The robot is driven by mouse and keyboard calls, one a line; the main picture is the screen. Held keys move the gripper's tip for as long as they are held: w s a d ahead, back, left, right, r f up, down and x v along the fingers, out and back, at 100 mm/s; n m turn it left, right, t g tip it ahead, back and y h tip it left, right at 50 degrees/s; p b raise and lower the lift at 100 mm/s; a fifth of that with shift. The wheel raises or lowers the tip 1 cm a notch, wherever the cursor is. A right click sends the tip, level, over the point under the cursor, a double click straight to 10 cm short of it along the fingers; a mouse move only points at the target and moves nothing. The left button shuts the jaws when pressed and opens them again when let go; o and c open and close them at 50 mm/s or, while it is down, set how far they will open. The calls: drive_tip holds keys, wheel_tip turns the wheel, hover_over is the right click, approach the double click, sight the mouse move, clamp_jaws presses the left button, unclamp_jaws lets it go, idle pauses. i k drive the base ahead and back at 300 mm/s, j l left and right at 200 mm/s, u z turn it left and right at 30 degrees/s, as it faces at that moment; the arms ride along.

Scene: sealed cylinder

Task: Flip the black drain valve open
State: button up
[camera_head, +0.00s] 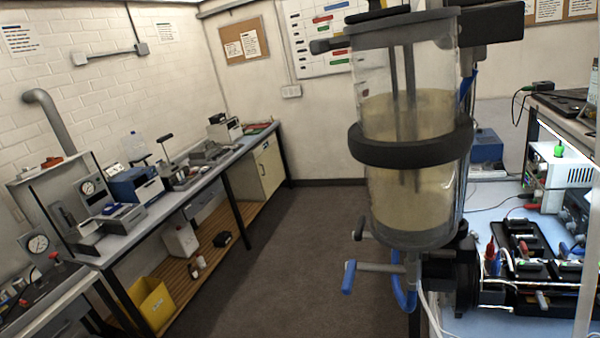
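A clear sealed cylinder (412,200) stands upright right of centre, partly filled with cloudy yellowish liquid. A thick black ring (411,143) goes around its middle. Below its base, a small dark lever (359,229) sticks out at the left; it looks like the black drain valve handle, but its open or shut position cannot be told.
A long bench (190,180) with instruments runs along the left wall. A blue-topped bench (490,210) with electronics and a black rack (525,262) is at the right. The dark floor (285,260) between is clear. A black box (490,22) juts right at the cylinder's top.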

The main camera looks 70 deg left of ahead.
sight(358, 235)
drive_tip(key=u, duration=0.85)
drive_tip(key=k+j, duration=0.3)
drive_tip(key=j, duration=0.2)
drive_tip(key=i+u, duration=0.45)
drive_tip(key=i, duration=0.55)
